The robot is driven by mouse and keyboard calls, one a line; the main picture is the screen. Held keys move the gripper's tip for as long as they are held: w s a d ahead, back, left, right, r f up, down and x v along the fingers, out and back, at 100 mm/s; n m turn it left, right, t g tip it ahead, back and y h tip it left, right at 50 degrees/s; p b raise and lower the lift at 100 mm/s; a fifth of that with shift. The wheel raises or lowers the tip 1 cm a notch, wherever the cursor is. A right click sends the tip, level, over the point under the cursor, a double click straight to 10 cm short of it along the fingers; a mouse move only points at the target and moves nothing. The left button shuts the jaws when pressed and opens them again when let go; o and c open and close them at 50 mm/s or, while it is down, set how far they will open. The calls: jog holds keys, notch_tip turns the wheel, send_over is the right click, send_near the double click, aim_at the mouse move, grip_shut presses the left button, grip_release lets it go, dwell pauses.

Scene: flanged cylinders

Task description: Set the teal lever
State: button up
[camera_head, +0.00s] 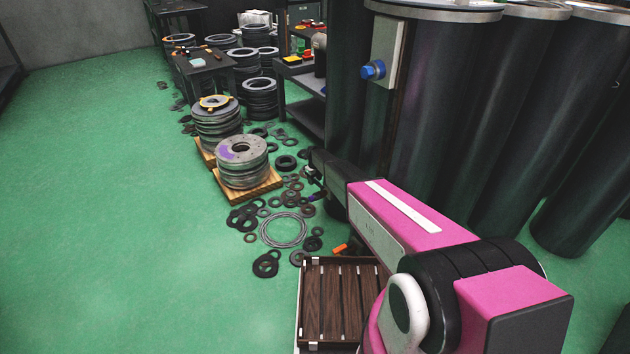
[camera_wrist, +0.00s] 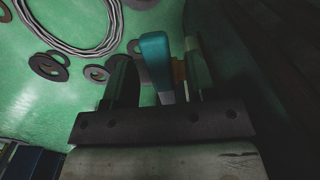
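The teal lever (camera_wrist: 157,62) shows in the wrist view as a teal handle with a paler grey lower end. It stands between the two dark fingers of my gripper (camera_wrist: 160,80). The left finger is close beside the lever, and a gap shows on the right, so the fingers look apart and not closed on it. Whether the left finger touches the lever I cannot tell. In the head view my pink arm reaches to the dark cylinders, and my gripper is small and dark at its far end. I cannot make out the lever there.
Tall dark flanged cylinders (camera_head: 430,110) stand close on the right; one bears a blue knob (camera_head: 373,70) on a grey plate. Rings and a wire coil (camera_head: 283,230) lie on the floor. Stacked discs (camera_head: 243,163) sit on pallets. The green floor at left is clear.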

aim_at(315, 180)
notch_tip(315, 180, up, 11)
dwell(0.8)
jog(key=shift+f, duration=0.1)
